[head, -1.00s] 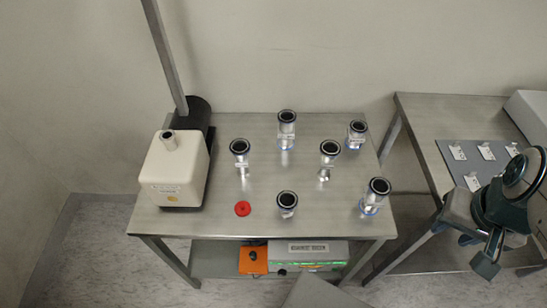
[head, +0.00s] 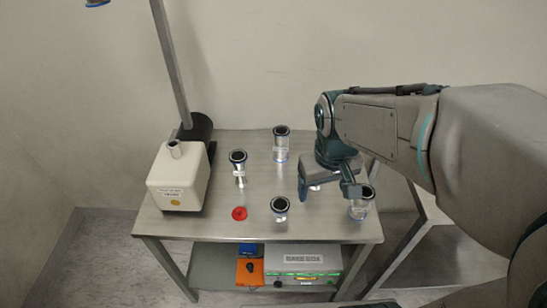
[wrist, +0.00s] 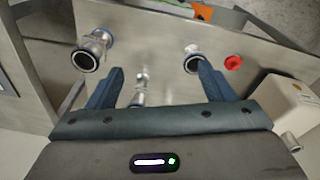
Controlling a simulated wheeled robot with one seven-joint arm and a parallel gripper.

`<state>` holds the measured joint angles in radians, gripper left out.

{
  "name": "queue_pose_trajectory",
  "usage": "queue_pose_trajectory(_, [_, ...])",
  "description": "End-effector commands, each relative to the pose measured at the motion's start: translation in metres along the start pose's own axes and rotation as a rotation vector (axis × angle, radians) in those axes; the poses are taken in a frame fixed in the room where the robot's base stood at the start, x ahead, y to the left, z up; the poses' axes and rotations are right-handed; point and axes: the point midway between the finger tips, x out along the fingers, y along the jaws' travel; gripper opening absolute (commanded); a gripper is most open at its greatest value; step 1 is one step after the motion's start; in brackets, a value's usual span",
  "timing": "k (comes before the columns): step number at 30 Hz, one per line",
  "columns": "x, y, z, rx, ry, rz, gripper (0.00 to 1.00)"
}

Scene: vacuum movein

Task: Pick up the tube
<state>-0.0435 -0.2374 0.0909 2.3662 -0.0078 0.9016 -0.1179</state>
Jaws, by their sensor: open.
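Several upright metal tubes with black-rimmed tops stand on the steel table (head: 190,222). In the head view they include a back tube (head: 281,145), a left tube (head: 238,168), a front middle tube (head: 280,207) and a front right tube (head: 361,202). My gripper (head: 328,192) is over the right half of the table, open and empty, fingers pointing down. In the wrist view, a tube (wrist: 140,84) shows between the spread fingers of my gripper (wrist: 160,70), apart from both; its top is partly hidden.
A red disc (head: 239,213) lies near the front edge. A white box (head: 180,180) and a post (head: 172,65) stand at the left. Below are an orange box (head: 250,272) and a grey unit (head: 303,260).

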Motion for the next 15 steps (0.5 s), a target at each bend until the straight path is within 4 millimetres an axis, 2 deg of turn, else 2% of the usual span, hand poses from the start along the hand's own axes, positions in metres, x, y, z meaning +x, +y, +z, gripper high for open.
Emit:
queue_pose_trajectory(1, [0.0,-0.008,-0.015,-0.065,-0.022,-0.004,0.76])
queue_pose_trajectory(6, [0.014,-0.036,-0.056,-0.272,-0.067,-0.027,0.76])
queue_pose_trajectory(9, [0.022,-0.051,-0.072,-0.359,-0.082,-0.043,0.76])
queue_pose_trajectory(15, [0.034,-0.066,-0.086,-0.445,-0.096,-0.063,0.76])
